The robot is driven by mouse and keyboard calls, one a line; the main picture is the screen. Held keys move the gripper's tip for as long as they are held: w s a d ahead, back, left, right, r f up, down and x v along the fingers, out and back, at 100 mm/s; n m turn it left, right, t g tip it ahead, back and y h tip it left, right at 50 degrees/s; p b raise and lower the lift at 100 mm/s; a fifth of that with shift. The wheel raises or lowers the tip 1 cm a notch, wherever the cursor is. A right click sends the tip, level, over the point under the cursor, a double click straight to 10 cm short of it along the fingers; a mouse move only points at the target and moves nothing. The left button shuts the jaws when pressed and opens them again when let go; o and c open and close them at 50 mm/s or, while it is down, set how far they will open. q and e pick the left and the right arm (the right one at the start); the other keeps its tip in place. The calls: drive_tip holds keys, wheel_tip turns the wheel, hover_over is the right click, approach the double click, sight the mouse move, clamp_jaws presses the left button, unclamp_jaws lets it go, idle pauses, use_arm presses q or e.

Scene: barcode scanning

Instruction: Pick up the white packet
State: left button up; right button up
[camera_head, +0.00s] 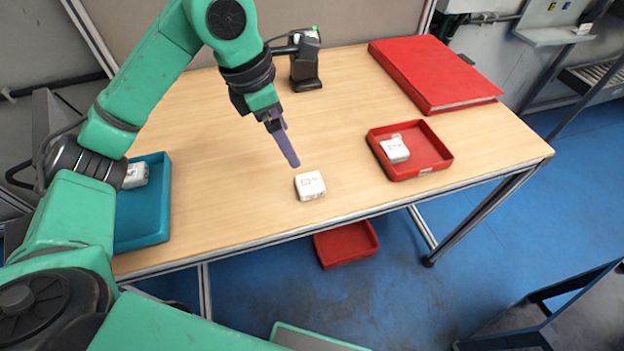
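A white packet (310,186) lies flat on the bare wooden table near its front edge. A second white packet (396,151) is in the red tray to the right, and a third (136,174) is in the blue tray to the left, partly behind my arm. My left gripper (292,162) points down above the table, just up and left of the packet on the table, apart from it and holding nothing that I can see. Its purple fingers overlap in this view, so their opening is hidden. My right gripper is out of view.
The red tray (438,157) stands at the table's right, the blue tray (141,240) at its left. A dark scanner device (305,72) stands at the back, and a large red box (432,72) at the back right. Another red tray (346,246) is below the table.

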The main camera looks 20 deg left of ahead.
sight(310, 181)
use_arm(q)
drive_tip(key=p+x, duration=0.1)
drive_tip(key=x, duration=0.3)
drive_tip(key=p+x, duration=0.1)
drive_tip(key=x, duration=0.3)
drive_tip(key=d+p+x, duration=0.1)
drive_tip(key=p+x, duration=0.1)
drive_tip(key=x, duration=0.2)
drive_tip(key=shift+s+f, duration=0.25)
drive_tip(key=shift+s, duration=0.15)
drive_tip(key=shift+w+f, duration=0.1)
drive_tip(key=shift+f, duration=0.15)
drive_tip(key=c, duration=1.5)
drive_tip(key=shift+c, duration=0.2)
drive_tip(key=shift+r, duration=0.15)
